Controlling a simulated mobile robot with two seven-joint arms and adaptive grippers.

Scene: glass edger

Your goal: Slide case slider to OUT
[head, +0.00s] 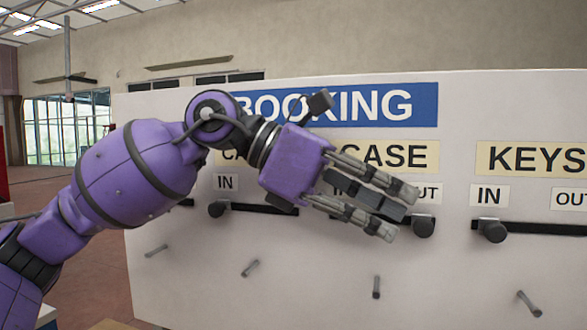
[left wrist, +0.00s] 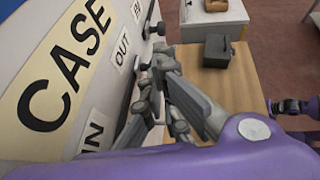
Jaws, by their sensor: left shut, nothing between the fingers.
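The white board carries the CASE label (head: 388,155), with an OUT label (head: 426,194) below it at the right. The case slider knob (head: 423,228), dark and round, sits below the OUT label. My left gripper (head: 402,212) is shut and empty, its fingers pointing right just left of the knob. The hand covers most of the case track and part of the labels. I cannot tell whether a finger touches the knob. In the left wrist view the CASE label (left wrist: 65,70) and OUT label (left wrist: 122,50) show left of the gripper (left wrist: 165,65).
The KEYS slider knob (head: 490,230) is at the IN end on the right. Another slider knob (head: 217,208) is under IN at the left. Several small pegs, such as one peg (head: 376,287), stick out below. A wooden table (left wrist: 225,75) holds a dark box (left wrist: 217,50).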

